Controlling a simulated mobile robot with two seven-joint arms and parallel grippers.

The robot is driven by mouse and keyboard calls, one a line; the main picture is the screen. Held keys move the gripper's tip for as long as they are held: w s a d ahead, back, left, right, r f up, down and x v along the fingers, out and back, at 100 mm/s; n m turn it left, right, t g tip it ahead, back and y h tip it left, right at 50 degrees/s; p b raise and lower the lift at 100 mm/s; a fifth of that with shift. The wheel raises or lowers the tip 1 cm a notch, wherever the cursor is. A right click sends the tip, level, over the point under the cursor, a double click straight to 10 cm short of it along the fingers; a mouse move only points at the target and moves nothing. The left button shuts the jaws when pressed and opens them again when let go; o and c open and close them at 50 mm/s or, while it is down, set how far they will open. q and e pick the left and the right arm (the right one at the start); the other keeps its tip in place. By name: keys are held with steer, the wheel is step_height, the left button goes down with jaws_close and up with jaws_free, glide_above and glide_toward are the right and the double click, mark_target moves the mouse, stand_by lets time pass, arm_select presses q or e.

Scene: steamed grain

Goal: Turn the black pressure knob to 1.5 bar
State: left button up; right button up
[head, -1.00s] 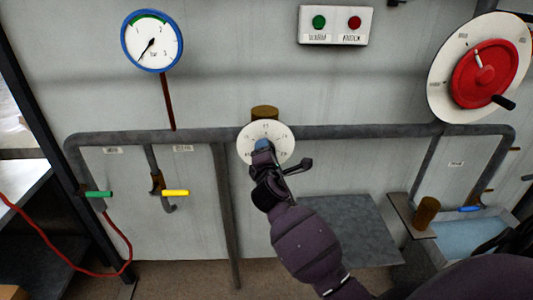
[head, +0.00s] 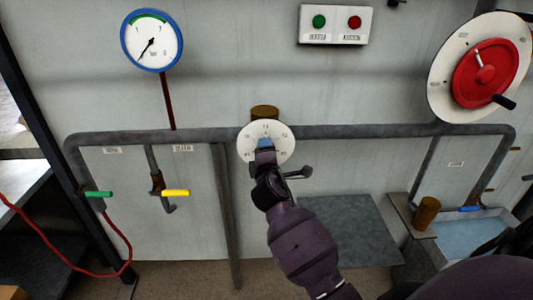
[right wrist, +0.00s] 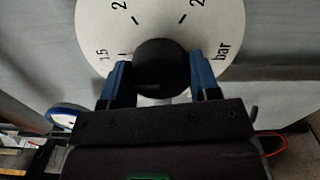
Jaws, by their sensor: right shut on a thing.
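The black pressure knob (right wrist: 161,66) sits at the centre of a white round dial (right wrist: 200,22) marked in bar. In the right wrist view my right gripper (right wrist: 160,80) has its two blue fingers on either side of the knob, shut on it. In the head view the same dial (head: 283,133) is on the grey pipe, and my right gripper (head: 265,144) covers its lower middle and hides the knob. The knob's setting cannot be read. My left gripper is not in view.
A blue-rimmed gauge (head: 151,40) stands upper left, its needle pointing lower left. Green (head: 98,194) and yellow (head: 175,193) valve handles are at left. A red handwheel (head: 484,72) is at upper right, a button box (head: 336,25) at top.

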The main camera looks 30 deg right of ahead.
steer(key=o, duration=0.9)
steer(key=v, duration=1)
steer(key=shift+s+a, duration=0.2)
steer(key=shift+s, duration=0.15)
